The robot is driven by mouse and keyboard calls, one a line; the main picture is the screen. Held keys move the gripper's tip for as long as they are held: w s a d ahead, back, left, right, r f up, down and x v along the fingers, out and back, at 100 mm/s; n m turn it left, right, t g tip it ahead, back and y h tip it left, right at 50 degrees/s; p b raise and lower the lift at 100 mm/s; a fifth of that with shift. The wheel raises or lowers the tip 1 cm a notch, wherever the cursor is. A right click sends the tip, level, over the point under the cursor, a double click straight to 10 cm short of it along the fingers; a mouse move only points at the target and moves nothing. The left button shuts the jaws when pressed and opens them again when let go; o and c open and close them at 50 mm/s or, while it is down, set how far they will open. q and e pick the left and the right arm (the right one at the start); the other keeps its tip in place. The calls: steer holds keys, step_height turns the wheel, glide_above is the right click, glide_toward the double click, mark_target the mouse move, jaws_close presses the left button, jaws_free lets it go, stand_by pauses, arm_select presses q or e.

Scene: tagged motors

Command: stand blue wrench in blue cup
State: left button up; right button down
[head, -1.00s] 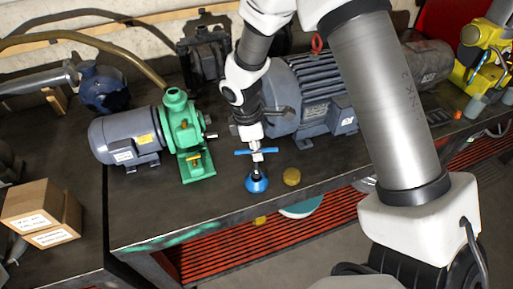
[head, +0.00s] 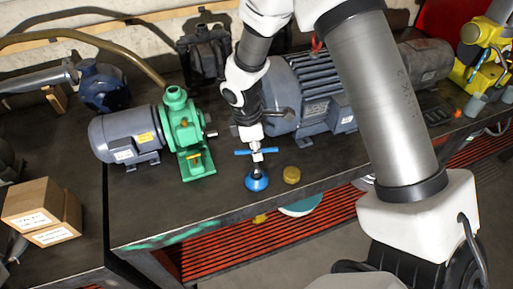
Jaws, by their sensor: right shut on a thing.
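My right gripper (head: 256,155) points down over the front of the dark table and is shut on the blue wrench (head: 242,152). The wrench shows as a blue crosswise bar at the jaws, with a thin dark part running down below them. The blue cup (head: 257,183) stands on the table directly under the gripper. The dark lower part reaches the cup's mouth and looks upright; how deep it sits inside is too small to tell. My left gripper is not in view.
A green pump (head: 182,135) with a grey motor stands to the left, and a large blue-grey motor (head: 310,95) is behind. The table (head: 200,205) is clear in front-left; its front edge is close.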

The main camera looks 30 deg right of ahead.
steer(key=shift+f+b, duration=0.7)
steer(key=shift+f, duration=0.8)
steer(key=c, duration=1.1)
jaws_free()
step_height(320, 180, up, 6)
steer(key=p, duration=0.6)
steer(key=shift+r, duration=0.15)
